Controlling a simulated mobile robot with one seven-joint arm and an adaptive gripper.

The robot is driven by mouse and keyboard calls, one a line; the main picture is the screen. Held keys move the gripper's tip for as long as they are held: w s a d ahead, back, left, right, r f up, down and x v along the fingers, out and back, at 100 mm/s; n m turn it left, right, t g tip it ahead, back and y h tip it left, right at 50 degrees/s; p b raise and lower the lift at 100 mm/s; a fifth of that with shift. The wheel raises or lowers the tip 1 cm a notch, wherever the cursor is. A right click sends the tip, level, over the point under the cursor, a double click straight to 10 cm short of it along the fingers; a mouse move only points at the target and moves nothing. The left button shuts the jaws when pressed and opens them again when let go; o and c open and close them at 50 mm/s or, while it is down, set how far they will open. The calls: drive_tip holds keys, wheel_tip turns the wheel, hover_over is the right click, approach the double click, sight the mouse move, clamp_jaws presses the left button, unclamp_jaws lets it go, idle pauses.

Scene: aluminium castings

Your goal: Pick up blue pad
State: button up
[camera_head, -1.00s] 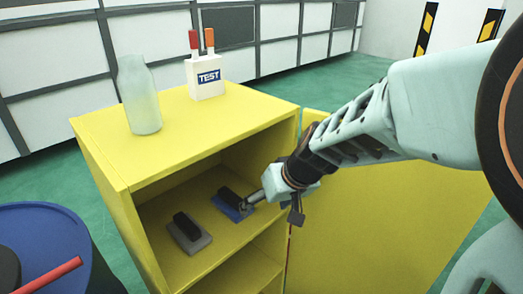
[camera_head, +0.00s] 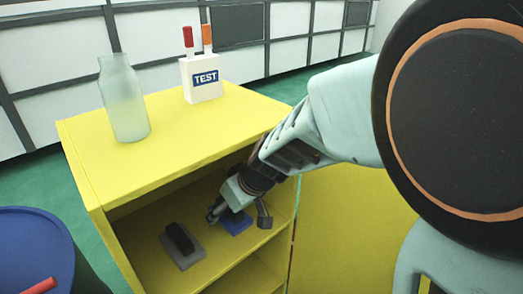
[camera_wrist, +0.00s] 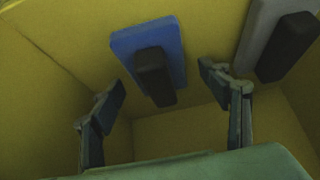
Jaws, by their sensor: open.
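The blue pad (camera_head: 236,222) lies on the upper shelf inside the yellow cabinet, partly hidden behind my gripper in the head view. In the wrist view the blue pad (camera_wrist: 171,42) shows with a black handle block (camera_wrist: 153,77) on it. My gripper (camera_head: 238,217) is inside the cabinet opening at the pad. In the wrist view my gripper (camera_wrist: 163,88) is open, with one finger on each side of the handle block. The fingers are apart from the block and nothing is held.
A grey pad (camera_head: 182,246) with a black handle lies left of the blue one on the same shelf. The yellow cabinet (camera_head: 180,128) has a frosted bottle (camera_head: 124,100) and a TEST box (camera_head: 205,78) on top. Its open door (camera_head: 345,230) stands right. A blue drum (camera_head: 30,245) is at left.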

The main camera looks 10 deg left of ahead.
drive_tip(key=shift+w+a+f, duration=0.1)
drive_tip(key=shift+w+f, duration=0.05)
drive_tip(key=shift+f, duration=0.1)
drive_tip(key=shift+c, duration=0.6)
drive_tip(key=c, duration=1.2)
drive_tip(key=shift+o, duration=0.2)
drive_tip(key=shift+w+r, duration=0.1)
drive_tip(key=shift+r, duration=0.15)
